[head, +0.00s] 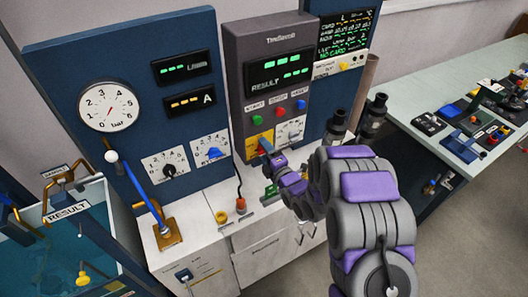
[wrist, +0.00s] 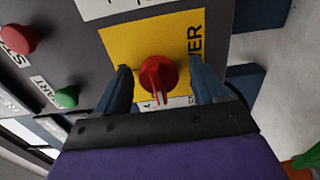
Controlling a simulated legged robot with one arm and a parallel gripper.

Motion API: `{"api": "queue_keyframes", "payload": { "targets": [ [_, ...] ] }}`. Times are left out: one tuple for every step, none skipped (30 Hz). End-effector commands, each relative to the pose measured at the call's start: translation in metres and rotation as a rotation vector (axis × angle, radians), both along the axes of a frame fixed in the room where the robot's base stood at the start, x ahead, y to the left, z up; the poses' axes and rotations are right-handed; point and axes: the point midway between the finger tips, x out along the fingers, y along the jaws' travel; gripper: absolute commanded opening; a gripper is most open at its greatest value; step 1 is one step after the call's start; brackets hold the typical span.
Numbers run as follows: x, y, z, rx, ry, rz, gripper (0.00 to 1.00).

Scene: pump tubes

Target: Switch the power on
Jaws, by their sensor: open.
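The power switch is a red rotary knob (wrist: 158,76) on a yellow plate (wrist: 118,42), with a partly hidden label ending in "WER" beside it. In the wrist view my gripper (wrist: 160,71) is open, with one blue finger on each side of the knob and visible gaps between. The knob's pointed grip runs toward the bottom of the wrist picture. In the head view my gripper (head: 267,147) is at the yellow plate (head: 252,146) low on the grey panel (head: 238,70), and it hides the knob.
Red (wrist: 18,39) and green (wrist: 66,97) buttons sit on the same panel. A white dial (head: 290,131) is just right of the plate. A blue lever with a white ball (head: 111,156) stands at left. A side table (head: 440,92) with several devices is at right.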

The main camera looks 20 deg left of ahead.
Motion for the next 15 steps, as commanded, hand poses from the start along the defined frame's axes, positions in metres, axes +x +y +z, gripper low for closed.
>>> {"api": "queue_keyframes", "payload": {
  "targets": [
    [0.0011,0.0014,0.0,0.0,0.0,0.0,0.7],
    [0.0015,0.0019,-0.0001,0.0,0.0,0.0,0.7],
    [0.0019,0.0023,-0.0001,0.0,0.0,0.001,0.7],
    [0.0019,0.0026,-0.0002,0.0,0.0,0.001,0.7],
    [0.002,0.0026,-0.0002,-0.001,0.001,0.001,0.7],
    [0.0021,0.0027,-0.0003,-0.001,0.001,0.001,0.7],
    [0.002,0.0028,-0.0004,-0.001,0.001,0.001,0.7],
    [0.0019,0.0028,-0.0005,-0.001,0.001,0.001,0.7],
    [0.0018,0.0029,-0.0005,-0.002,0.001,0.001,0.7],
    [0.0019,0.003,-0.0005,-0.002,0.001,0.001,0.7],
    [0.0018,0.0031,-0.0006,-0.002,0.001,0.001,0.68],
    [0.0019,0.0031,-0.0006,-0.002,0.001,0.001,0.64],
    [0.0019,0.0033,-0.0006,-0.002,0.001,0.001,0.62],
    [0.0019,0.0033,-0.0007,-0.002,0.001,0.001,0.59],
    [0.0019,0.0033,-0.0007,-0.002,0.001,0.001,0.55]
  ]
}}
